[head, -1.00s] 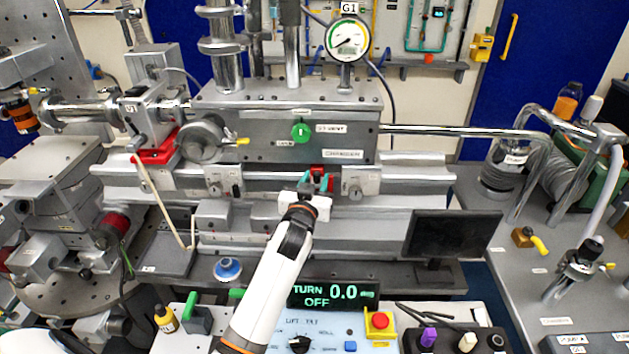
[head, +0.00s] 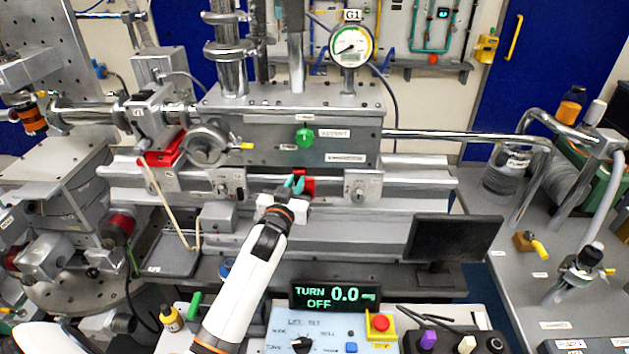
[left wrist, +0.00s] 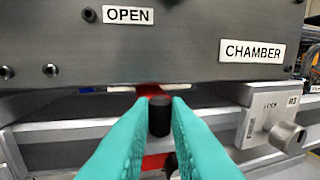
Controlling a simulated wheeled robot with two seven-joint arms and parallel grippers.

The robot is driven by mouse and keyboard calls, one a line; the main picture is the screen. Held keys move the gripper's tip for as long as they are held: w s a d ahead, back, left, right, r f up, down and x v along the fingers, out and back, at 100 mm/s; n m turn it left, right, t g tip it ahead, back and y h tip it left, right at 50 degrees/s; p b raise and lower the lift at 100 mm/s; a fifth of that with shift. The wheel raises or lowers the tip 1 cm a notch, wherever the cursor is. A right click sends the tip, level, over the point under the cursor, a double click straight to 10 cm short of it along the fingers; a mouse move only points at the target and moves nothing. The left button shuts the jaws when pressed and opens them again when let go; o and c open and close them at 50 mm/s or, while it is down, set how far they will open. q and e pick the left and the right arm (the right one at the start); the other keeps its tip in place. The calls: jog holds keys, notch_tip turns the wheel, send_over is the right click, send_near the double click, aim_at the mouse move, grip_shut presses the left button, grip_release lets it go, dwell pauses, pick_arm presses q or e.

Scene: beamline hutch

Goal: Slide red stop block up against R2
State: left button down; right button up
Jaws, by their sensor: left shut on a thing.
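The red stop block (head: 308,184) sits on the rail between two grey clamp blocks, apart from both. The left clamp block (head: 231,184) appears to be R2, though its label is too small to read. The right clamp block (left wrist: 270,127) is marked R3 in the left wrist view. My left gripper (head: 294,183) is at the front of the red block, its teal fingers shut on the block's black knob (left wrist: 160,117). In the left wrist view, a strip of red (left wrist: 152,90) shows behind the knob; the fingers hide most of the block. My right gripper is not in view.
The grey chamber housing (head: 285,130) overhangs just behind and above the rail. A red clamp base (head: 163,150) with a hanging tan cord is farther left. A dark monitor (head: 453,240) stands at front right. The rail between the red block and the left clamp block looks clear.

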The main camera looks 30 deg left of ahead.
pick_arm(q)
jog(key=s+a, duration=0.1)
jog(key=a, duration=0.2)
jog(key=s+a+p, duration=0.1)
jog(key=s+a, duration=0.1)
jog(key=a, duration=0.2)
jog(key=s+a+p, duration=0.1)
jog(key=s+a, duration=0.1)
jog(key=a, duration=0.2)
jog(key=shift+s, duration=0.15)
jog(key=c, duration=1.4)
grip_release()
jog(key=shift+s+a, duration=0.1)
jog(key=shift+a, duration=0.1)
jog(key=b+v, duration=0.3)
jog(key=v, duration=0.9)
jog(key=shift+d, duration=0.1)
